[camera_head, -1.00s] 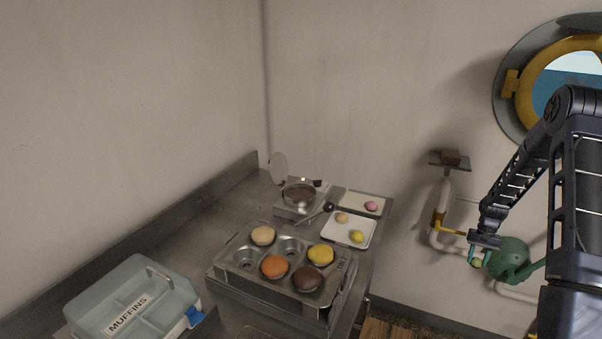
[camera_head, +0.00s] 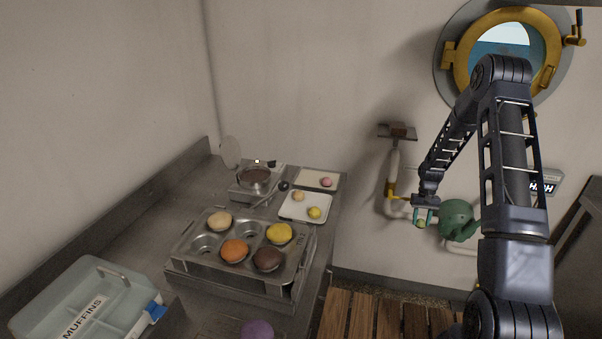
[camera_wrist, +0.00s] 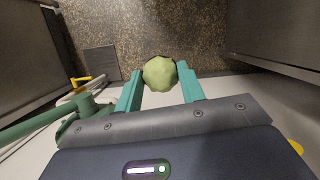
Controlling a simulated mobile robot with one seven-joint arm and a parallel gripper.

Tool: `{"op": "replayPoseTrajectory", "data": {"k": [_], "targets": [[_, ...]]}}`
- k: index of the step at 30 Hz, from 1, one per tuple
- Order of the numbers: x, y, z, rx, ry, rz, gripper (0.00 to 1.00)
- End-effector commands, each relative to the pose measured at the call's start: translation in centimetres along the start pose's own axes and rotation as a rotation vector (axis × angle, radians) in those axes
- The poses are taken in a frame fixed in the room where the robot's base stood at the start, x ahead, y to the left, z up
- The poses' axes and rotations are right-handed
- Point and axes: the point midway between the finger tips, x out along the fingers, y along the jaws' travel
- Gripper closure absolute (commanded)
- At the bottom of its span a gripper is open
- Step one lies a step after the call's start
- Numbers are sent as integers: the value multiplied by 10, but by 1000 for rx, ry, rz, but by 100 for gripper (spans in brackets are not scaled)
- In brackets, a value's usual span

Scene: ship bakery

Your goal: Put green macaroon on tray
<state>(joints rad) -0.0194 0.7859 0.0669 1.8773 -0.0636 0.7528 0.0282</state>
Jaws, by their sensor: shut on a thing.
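My gripper (camera_head: 424,213) is shut on the green macaroon (camera_head: 421,224), held in the air to the right of the counter. In the wrist view the green macaroon (camera_wrist: 160,73) shows between the two teal fingers of my gripper (camera_wrist: 160,84). Two white trays lie on the counter's far right part. The nearer tray (camera_head: 291,214) holds a tan macaroon (camera_head: 298,196) and a yellow macaroon (camera_head: 314,213). The farther tray (camera_head: 308,175) holds a pink macaroon (camera_head: 326,182).
A muffin tin (camera_head: 214,246) with several muffins stands on the counter, left of my gripper. A pan (camera_head: 254,178) stands on a burner beside the trays. A lidded muffin box (camera_head: 85,300) is at the lower left.

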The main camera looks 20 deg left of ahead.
Motion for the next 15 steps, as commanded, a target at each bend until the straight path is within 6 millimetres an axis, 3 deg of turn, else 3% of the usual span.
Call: {"op": "replayPoseTrajectory", "data": {"k": [1,6,15], "targets": [[-5,-23,-4,-45,0,11,72],[-22,-96,-13,-189,0,50,72],[-65,-209,-10,-328,1,90,72]]}}
